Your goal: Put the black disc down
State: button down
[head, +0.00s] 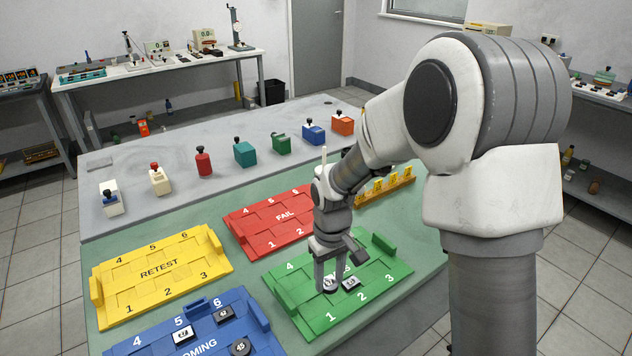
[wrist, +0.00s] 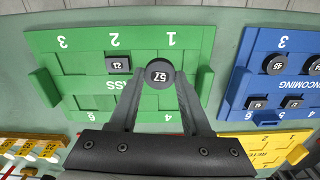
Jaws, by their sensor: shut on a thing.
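My gripper (wrist: 158,82) is shut on the black disc (wrist: 159,74), which bears a white label reading 57. The disc is over the green PASS tray (wrist: 188,95), near the slot marked 1. I cannot tell whether it touches the tray. In the head view my gripper (head: 329,285) points down at the green tray (head: 290,296), and its fingers partly cover the disc. A black square block (wrist: 118,63) with a white label sits by slot 2, beside the disc and apart from it.
A blue INCOMING tray (head: 146,348) holds several black pieces. A yellow RETEST tray (head: 160,274) and a red FAIL tray (head: 245,225) lie nearby. Several coloured blocks with knobs, including a red one (head: 203,162), stand on the grey strip behind. Several green slots are empty.

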jog(key=d+r+m+p, duration=0.5)
jog(key=d+p, duration=0.3)
jog(key=d, duration=0.2)
jog(key=shift+d+r+m, duration=0.25)
jog(key=shift+r+m, duration=0.05)
jog(key=shift+r, duration=0.4)
jog(key=shift+a, duration=0.15)
